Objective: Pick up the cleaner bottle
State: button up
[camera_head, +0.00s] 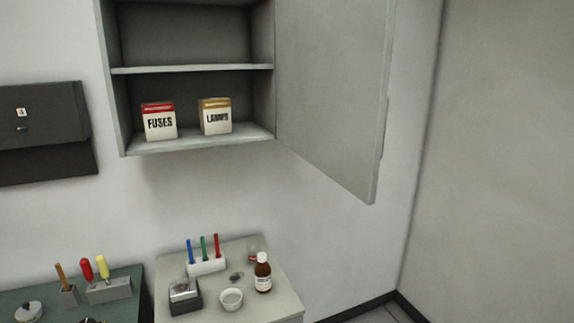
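The likely cleaner bottle is a small brown bottle (263,275) with a white cap and a pale label. It stands upright near the right side of a light-topped cabinet or table (284,294). Its label is too small to read. A white cup or bowl (231,299) stands just to its left, with a visible gap. My gripper is not in view.
Around the bottle are a white rack with blue, green and red sticks (206,266), a dark box (184,296) and small items. Above, an open wall cabinet holds a FUSES box (159,121) and a LAMPS box (215,116); its door (335,100) swings out.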

aim_at(263, 281)
jog(key=u, duration=0.6)
jog(key=i+l+u, duration=0.2)
jog(key=l+u, duration=0.2)
jog(key=l, duration=0.4)
jog(key=i+l+u, duration=0.1)
jog(key=l+u, duration=0.3)
jog(key=l, duration=0.4)
jog(key=l+u, duration=0.35)
jog(key=l, duration=0.45)
jog(key=i+j, duration=0.2)
jog(key=j, duration=0.2)
jog(key=i+j, duration=0.65)
jog(key=i, duration=0.2)
jog(key=j+u, duration=0.05)
